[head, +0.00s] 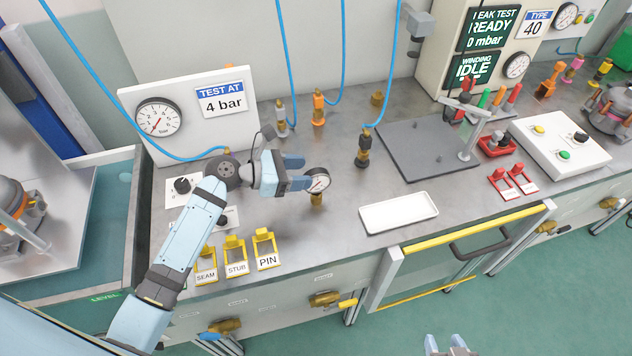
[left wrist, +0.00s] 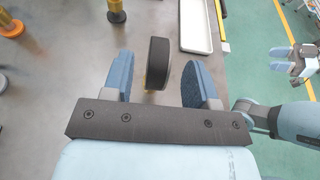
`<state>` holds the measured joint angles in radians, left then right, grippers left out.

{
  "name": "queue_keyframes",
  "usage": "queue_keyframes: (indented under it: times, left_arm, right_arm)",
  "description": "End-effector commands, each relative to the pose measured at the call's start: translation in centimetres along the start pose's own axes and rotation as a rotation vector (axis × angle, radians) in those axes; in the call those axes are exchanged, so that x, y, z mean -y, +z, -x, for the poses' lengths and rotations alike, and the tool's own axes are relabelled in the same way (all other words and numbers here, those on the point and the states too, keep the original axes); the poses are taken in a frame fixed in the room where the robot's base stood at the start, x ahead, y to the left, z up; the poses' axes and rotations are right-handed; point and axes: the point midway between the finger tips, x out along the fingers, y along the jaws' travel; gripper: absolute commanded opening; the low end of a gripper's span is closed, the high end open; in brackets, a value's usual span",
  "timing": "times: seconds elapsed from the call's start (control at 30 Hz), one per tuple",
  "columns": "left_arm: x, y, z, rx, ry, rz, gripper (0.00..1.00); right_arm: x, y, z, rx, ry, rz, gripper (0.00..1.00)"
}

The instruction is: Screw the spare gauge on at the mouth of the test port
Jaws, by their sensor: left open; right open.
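A small round gauge (head: 317,179) with a white dial and dark rim stands upright on a brass fitting (head: 316,200) on the bench. My left gripper (head: 299,173) is open, its fingers pointing at the gauge from the left. In the left wrist view the gauge (left wrist: 158,63) shows edge-on between the two open fingers, with a gap on each side. I cannot tell whether the brass fitting under it is the test port. My right gripper (head: 447,346) is open and empty at the bottom edge, away from the bench; it also shows in the left wrist view (left wrist: 293,68).
An empty white tray (head: 398,213) lies right of the gauge. Yellow tags (head: 235,257) stand at the front left edge. A panel with a large gauge (head: 158,118) reads "TEST AT 4 bar".

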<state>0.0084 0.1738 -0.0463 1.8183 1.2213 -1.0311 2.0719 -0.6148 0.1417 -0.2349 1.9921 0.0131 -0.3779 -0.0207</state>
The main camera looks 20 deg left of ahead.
Motion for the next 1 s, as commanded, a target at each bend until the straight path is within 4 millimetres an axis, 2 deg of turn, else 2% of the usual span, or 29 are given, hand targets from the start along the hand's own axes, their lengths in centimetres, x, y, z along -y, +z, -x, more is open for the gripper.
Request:
queue_keyframes:
  times: [0.1,0.23,0.53,0.57,0.77,0.8,1.0]
  left_arm:
    - [0.0,0.2,-2.0,0.002,-0.001,0.002,0.53]
    - [0.0,0.1,-3.6,0.001,-0.001,0.002,0.53]
    - [0.0,0.0,-4.2,0.000,0.000,0.000,0.53]
    - [0.0,0.0,-4.2,0.000,0.000,0.000,0.49]
    - [0.0,0.0,-4.2,0.000,0.000,0.000,0.03]
    - [0.0,0.0,-4.2,0.000,0.000,0.000,0.00]
    - [0.0,0.1,-4.2,0.000,0.000,0.000,0.00]
  right_arm:
    - [0.0,-0.3,0.2,-0.001,0.000,-0.001,0.49]
    - [0.1,-0.4,0.2,-0.001,0.000,-0.002,0.49]
    - [0.0,-0.4,0.2,-0.003,0.001,-0.002,0.49]
    - [0.0,-0.5,0.2,-0.003,0.001,-0.002,0.49]
    - [0.1,-0.5,0.2,-0.004,0.001,-0.003,0.49]
    - [0.1,-0.5,0.2,-0.004,0.001,-0.003,0.49]
    - [0.1,-0.5,0.2,-0.004,0.001,-0.003,0.49]
